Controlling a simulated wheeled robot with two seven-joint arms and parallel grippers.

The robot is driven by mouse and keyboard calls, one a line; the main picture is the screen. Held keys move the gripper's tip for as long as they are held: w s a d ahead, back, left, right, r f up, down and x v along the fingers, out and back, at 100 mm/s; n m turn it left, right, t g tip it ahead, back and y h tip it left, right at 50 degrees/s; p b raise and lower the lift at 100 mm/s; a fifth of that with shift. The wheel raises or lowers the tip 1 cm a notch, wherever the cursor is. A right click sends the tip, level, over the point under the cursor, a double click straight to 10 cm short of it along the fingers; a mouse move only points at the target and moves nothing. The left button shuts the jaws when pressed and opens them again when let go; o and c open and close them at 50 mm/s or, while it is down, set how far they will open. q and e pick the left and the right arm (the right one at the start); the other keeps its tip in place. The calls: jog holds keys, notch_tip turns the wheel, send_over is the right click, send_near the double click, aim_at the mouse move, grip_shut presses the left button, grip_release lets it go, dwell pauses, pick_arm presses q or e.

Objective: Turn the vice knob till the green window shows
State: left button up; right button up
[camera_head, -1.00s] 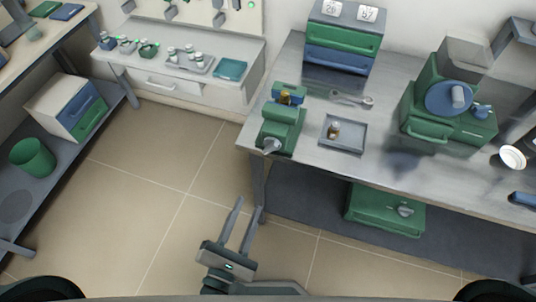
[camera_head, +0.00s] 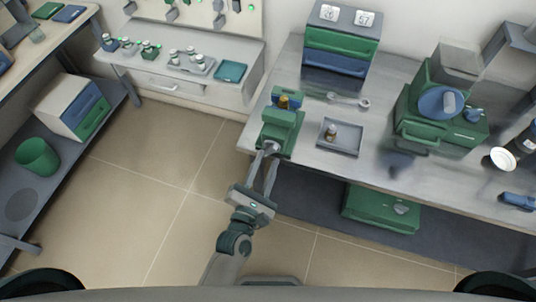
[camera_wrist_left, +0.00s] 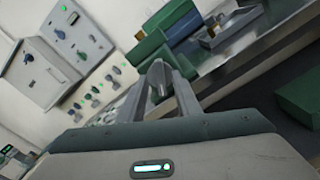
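The green vice (camera_head: 281,128) stands at the left front corner of the steel bench, with a brass-coloured piece (camera_head: 284,102) on top. Its grey knob (camera_head: 270,147) faces the front edge; in the left wrist view the knob (camera_wrist_left: 158,80) lies between the fingertips. My left gripper (camera_head: 269,156) reaches up to it from the front, with one finger on each side. The fingers look apart, and I cannot tell whether they touch the knob. No green window can be made out on the vice. My right gripper is not in view.
A tray (camera_head: 340,138) with a small bottle, a wrench (camera_head: 347,99) and a drawer unit (camera_head: 338,45) are near the vice. A green machine (camera_head: 440,115) stands further right. A green box (camera_head: 380,208) lies under the bench. The floor (camera_head: 160,180) to the left is clear.

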pick_arm(q)
jog(key=shift+x, duration=1.05)
jog(key=shift+c, duration=0.5)
grip_shut()
